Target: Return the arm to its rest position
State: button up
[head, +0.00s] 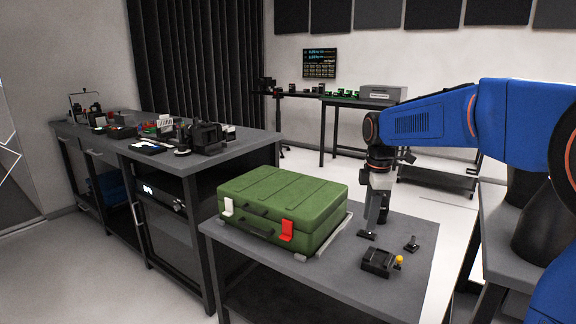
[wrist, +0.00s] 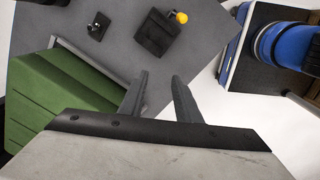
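My blue arm reaches in from the right in the head view. My gripper (head: 376,222) points down over the front table, to the right of the green case. In the wrist view my gripper's two fingers (wrist: 160,82) stand apart with nothing visible between them. The green case (head: 283,203) is closed, with a white latch and a red latch on its front. Part of it shows at the left in the wrist view (wrist: 50,95).
The front table (head: 345,283) carries the case and the small parts. A long workbench (head: 235,149) with several tools stands at the left. A back table (head: 345,101) holds green parts and a grey box (head: 383,93). Open floor lies between the tables.

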jog(key=s+d+m+t, duration=0.3)
jog(key=s+m, duration=0.6)
jog(key=s, duration=1)
jog(key=s+d+f+m, duration=0.1)
jog(key=s+f+m, duration=0.2)
jog(key=s, duration=0.3)
jog(key=s+d+f+m+t, duration=0.1)
jog(key=s+f+m, duration=0.3)
jog(key=s, duration=0.3)
jog(key=shift+s+d+m, duration=0.25)
jog(key=shift+d+m, duration=0.1)
jog(key=shift+m, duration=0.15)
